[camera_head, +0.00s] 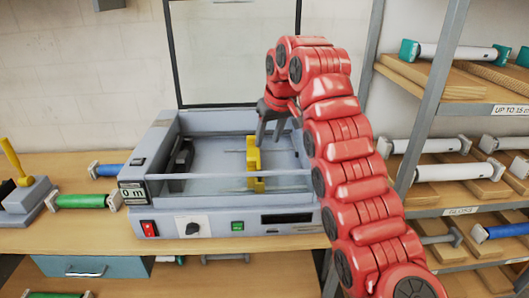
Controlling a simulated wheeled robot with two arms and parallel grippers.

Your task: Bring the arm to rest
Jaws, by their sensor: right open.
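My right arm, in red segments, rises from the lower right of the head view and bends over the laminator. My right gripper (272,132) is open, its dark fingers pointing down above the machine's open bay. A yellow upright part (253,162) stands in the bay just below and left of the fingers. I cannot tell whether the fingers touch it. The grey laminator (160,215) sits on the wooden bench, with its lid (233,60) raised behind. My left gripper is not in view.
A shelf rack (437,100) with several rolls on wooden cradles stands close on the right. A blue-grey drawer (90,267) is under the bench.

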